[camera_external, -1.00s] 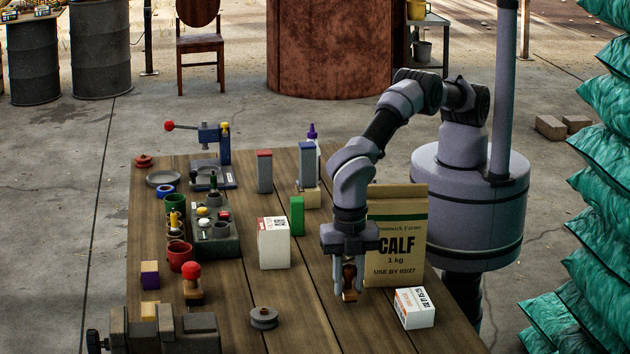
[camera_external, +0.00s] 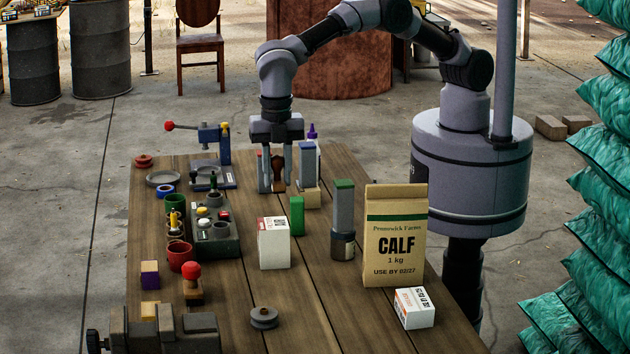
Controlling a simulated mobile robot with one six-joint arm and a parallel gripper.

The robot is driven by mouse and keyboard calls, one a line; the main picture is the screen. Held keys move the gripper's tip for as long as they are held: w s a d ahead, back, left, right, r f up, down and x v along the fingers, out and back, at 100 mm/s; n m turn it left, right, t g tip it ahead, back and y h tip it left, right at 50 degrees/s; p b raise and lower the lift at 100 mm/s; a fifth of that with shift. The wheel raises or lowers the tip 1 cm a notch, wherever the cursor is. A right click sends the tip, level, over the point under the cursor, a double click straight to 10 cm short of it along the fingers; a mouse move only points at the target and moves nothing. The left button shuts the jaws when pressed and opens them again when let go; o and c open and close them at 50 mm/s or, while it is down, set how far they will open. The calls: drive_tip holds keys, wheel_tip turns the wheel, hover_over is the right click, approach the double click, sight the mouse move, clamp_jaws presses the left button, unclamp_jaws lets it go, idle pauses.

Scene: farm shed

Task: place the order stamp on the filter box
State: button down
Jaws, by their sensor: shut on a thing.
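My gripper (camera_external: 277,185) is shut on a brown wooden-handled stamp (camera_external: 278,173), which looks like the order stamp. It holds the stamp upright above the far part of the workbench, among the tall grey blocks. Whether the stamp's base touches anything is hard to tell. A white box with a red label and printed code (camera_external: 274,247) stands nearer, mid-bench. A smaller white box with orange and black print (camera_external: 415,308) lies at the front right. The print is too small to tell which one is the filter box. A second stamp with a red knob (camera_external: 192,279) stands at left.
A green block (camera_external: 297,215) is beside the white box. A tall CALF bag (camera_external: 395,240) stands right. A vise (camera_external: 165,330) is front left.

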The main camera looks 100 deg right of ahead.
sight(273, 223)
drive_tip(key=d, duration=0.2)
drive_tip(key=shift+w+d, duration=0.35)
drive_tip(key=shift+d, duration=0.05)
wheel_tip(273, 223, down, 9)
drive_tip(key=shift+f+b, duration=0.1)
drive_tip(key=shift+b, duration=0.85)
drive_tip(key=c, duration=1.1)
unclamp_jaws()
drive_tip(key=shift+f, duration=0.1)
